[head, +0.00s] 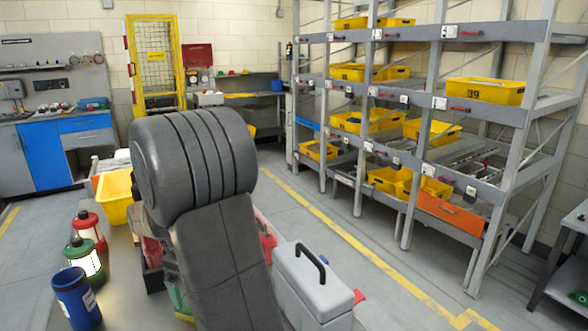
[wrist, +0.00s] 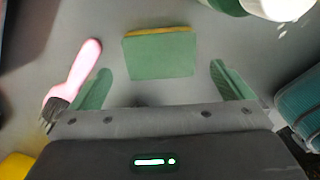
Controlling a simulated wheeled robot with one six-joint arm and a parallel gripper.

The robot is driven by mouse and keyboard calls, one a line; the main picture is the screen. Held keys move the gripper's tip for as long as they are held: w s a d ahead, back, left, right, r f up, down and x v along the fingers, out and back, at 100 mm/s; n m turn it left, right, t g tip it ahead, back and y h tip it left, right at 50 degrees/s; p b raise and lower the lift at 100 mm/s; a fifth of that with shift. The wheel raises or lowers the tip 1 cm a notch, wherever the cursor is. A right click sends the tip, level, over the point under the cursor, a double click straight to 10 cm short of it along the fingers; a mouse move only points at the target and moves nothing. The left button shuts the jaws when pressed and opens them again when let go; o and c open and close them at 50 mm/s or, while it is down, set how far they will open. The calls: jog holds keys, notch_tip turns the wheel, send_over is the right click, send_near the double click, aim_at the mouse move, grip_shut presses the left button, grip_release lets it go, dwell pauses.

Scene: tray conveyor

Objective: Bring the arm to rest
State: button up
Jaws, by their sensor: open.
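My gripper (wrist: 160,68) shows in the wrist view, with its two green fingers spread apart and nothing between them touching both. A green block with a yellow edge (wrist: 158,56), like a sponge, lies on the grey surface beyond and between the fingertips. My dark grey arm (head: 225,240) rises in the middle of the head view and hides part of the surface behind it. The gripper itself is hidden in the head view.
A pink-handled brush (wrist: 75,72) lies left of the fingers. A red lantern (head: 88,230), a green lantern (head: 78,246), a blue cup (head: 76,300) and a grey toolbox (head: 318,290) stand around my arm. A rack (head: 440,103) with yellow bins stands at right; open floor lies before it.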

notch_tip(320, 180, down, 6)
jog(key=shift+r, duration=1.9)
jog(key=shift+f, duration=0.1)
